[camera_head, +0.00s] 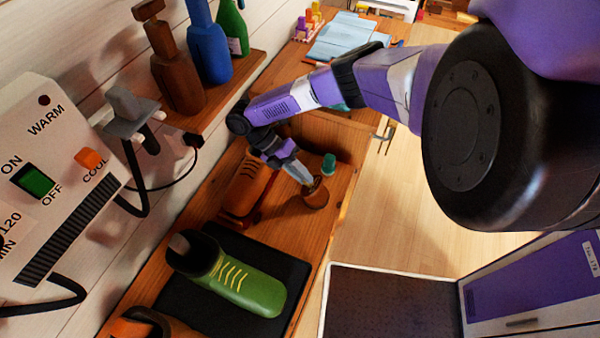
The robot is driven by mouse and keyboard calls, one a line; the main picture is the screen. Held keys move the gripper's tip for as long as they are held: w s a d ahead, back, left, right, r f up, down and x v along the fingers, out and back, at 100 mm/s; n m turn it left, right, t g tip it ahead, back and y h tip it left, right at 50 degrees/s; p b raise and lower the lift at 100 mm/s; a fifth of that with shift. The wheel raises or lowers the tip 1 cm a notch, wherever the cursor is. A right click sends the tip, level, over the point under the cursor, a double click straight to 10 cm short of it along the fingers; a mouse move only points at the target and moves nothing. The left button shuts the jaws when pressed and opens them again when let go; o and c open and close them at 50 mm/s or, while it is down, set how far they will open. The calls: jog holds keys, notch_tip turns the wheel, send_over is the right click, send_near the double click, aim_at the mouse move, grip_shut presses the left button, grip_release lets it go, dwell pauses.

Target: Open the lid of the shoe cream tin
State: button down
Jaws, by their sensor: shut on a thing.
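The shoe cream tin (316,199) is a small round brown tin near the right edge of the wooden bench top. My gripper (309,184) reaches down to it from the upper left. Its fingers are shut at the tin's top. The lid is too small and too covered by the fingers to tell how it sits.
A small green-capped container (328,164) stands close behind the tin. A brown shoe (243,187) lies to its left. A green shoe (245,286) rests on a black mat (188,301) in front. Several bottles stand on a shelf (228,82) at upper left.

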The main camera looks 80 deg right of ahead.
jog(key=shift+w+g, duration=0.2)
jog(key=shift+g, duration=0.1)
jog(key=c, duration=1.4)
grip_release()
jog(key=shift+r, duration=0.1)
